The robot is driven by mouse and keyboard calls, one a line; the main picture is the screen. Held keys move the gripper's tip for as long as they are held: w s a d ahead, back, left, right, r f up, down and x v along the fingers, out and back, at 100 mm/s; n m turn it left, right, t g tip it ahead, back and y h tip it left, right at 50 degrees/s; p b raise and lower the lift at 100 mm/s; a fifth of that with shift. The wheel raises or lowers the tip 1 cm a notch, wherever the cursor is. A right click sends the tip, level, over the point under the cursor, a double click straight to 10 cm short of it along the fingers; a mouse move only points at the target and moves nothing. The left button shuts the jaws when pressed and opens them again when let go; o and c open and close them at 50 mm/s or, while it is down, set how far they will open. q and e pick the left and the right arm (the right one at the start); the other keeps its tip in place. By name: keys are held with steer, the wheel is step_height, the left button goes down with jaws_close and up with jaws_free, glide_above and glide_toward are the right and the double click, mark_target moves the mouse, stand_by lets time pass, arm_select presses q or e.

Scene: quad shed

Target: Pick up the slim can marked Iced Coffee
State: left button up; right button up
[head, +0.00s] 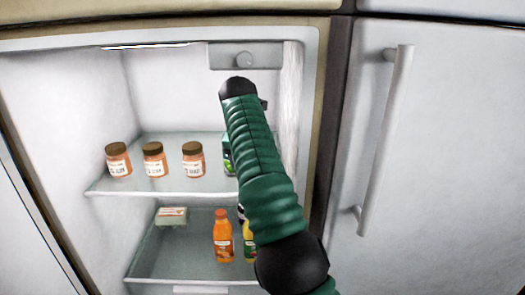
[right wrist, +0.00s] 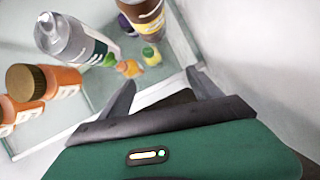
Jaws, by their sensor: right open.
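In the right wrist view, a brown cylinder with a pale band (right wrist: 145,14) stands at the top edge, partly cut off. It may be the Iced Coffee can, but I cannot read its marking. My right gripper (right wrist: 160,78) is open and empty, its fingers apart and below the brown cylinder in the picture. In the head view, my green right arm reaches into the open fridge and hides the can's area. The right gripper's fingers cannot be made out there. My left gripper is not in view.
A grey bottle with a green label (right wrist: 75,42) stands left of the brown cylinder. Brown-lidded jars (head: 154,160) stand on the upper glass shelf (head: 110,187). Below are a small pack (head: 172,216), an orange bottle (head: 223,238) and a yellow bottle (head: 249,243). The fridge's side wall (right wrist: 265,60) is close at right.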

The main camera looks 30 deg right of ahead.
steer(key=w+d+p, duration=0.3)
steer(key=shift+w+d+r+p, duration=0.2)
steer(key=shift+w+d+p, duration=0.05)
steer(key=shift+p, duration=0.05)
steer(key=shift+w+d, duration=0.1)
steer(key=shift+d, duration=0.25)
steer(key=w+d+p, duration=0.1)
steer(key=p, duration=0.1)
steer(key=w+d+p, duration=0.1)
steer(key=p, duration=0.1)
steer(key=w+p, duration=0.1)
steer(key=p, duration=0.2)
steer(key=shift+d+r, duration=0.25)
steer(key=shift+d, duration=0.15)
steer(key=shift+x, duration=1.1)
steer(key=shift+d+f, duration=0.1)
steer(key=shift+f, duration=0.05)
steer(key=shift+s, duration=0.1)
steer(key=c, duration=1.6)
steer(key=shift+r, duration=0.2)
